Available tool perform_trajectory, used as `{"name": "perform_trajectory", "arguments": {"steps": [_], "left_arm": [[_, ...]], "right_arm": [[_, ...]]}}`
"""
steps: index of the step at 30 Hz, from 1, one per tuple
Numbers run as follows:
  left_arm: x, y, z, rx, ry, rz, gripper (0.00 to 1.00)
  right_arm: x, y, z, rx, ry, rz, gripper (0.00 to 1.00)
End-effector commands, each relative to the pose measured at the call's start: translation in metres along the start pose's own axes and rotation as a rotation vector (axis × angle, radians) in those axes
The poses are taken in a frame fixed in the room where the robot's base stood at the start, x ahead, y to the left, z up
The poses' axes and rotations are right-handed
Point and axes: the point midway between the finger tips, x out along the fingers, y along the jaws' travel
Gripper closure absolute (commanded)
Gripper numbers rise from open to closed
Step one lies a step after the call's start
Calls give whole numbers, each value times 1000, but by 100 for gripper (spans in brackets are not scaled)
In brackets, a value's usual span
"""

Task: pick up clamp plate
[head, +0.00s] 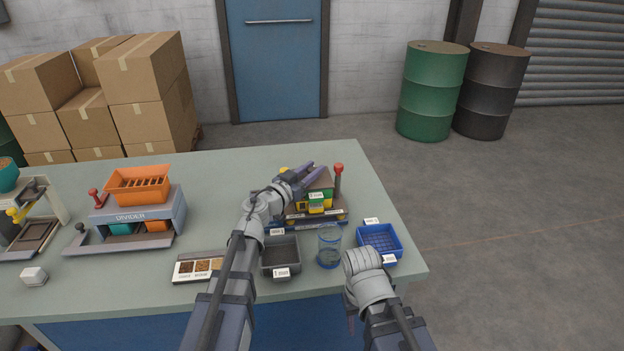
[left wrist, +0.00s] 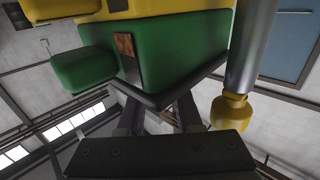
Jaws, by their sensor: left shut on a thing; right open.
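My left gripper (head: 308,178) reaches over the small press-like machine (head: 310,217) near the table's right end. Its fingers are shut on a part at the machine's top, which I take for the clamp plate (head: 320,181), brownish above and largely hidden by the fingers. In the left wrist view the dark fingers (left wrist: 160,115) meet a dark angled edge below a green block (left wrist: 185,45). What exactly is between the fingertips is hard to see. My right arm ends low beside the blue tray; its gripper (head: 351,322) is mostly hidden behind the wrist, with nothing seen in it.
A red-knobbed post (head: 338,180) stands close beside my left gripper. A grey bin (head: 281,272), a clear cup (head: 329,257) and a blue tray (head: 396,255) stand in front. An orange-topped divider (head: 140,218) is at left. The table (head: 222,168) is clear at the back.

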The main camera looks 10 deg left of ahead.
Motion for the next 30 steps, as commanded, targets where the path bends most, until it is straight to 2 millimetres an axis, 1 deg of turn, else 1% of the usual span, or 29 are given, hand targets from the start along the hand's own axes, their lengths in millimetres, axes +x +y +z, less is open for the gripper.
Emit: {"name": "perform_trajectory", "arguments": {"steps": [11,17,23,30], "left_arm": [[0,0,-1,0,0,0,100],[0,0,-10,0,0,0,100],[0,0,-33,0,0,0,100],[0,0,-70,0,0,0,100]], "right_arm": [[-1,0,0,0,0,0,50],[-10,1,1,0,0,0,50],[-32,3,2,0,0,0,50],[-70,7,4,1,0,0,50]]}}
